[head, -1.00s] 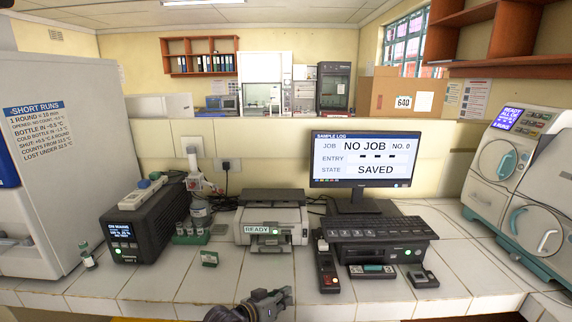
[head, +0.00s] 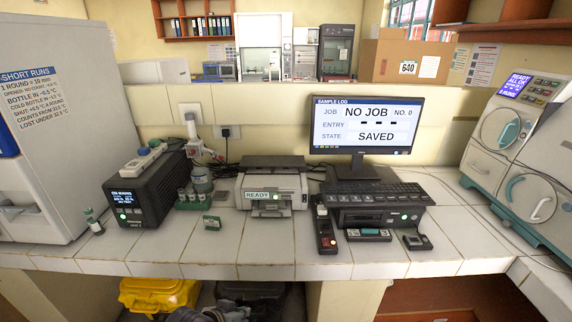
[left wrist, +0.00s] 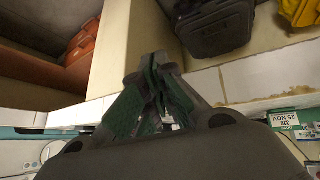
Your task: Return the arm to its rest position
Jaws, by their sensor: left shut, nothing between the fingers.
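My left gripper (left wrist: 155,75) shows in the left wrist view with its green-padded fingers closed together and nothing between them. The tiled counter's front edge (left wrist: 265,75) lies behind the fingertips in that view. In the head view, part of my left gripper (head: 225,313) shows at the bottom edge, low in front of the counter (head: 180,255); its fingers cannot be made out there. My right gripper is in neither view.
A yellow case (head: 160,294) and a dark case (head: 252,293) sit under the counter. On top stand a dark block heater (head: 150,212), a printer (head: 272,190), a monitor (head: 362,126) and a small handheld device (head: 326,235). A white machine (head: 520,160) stands right.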

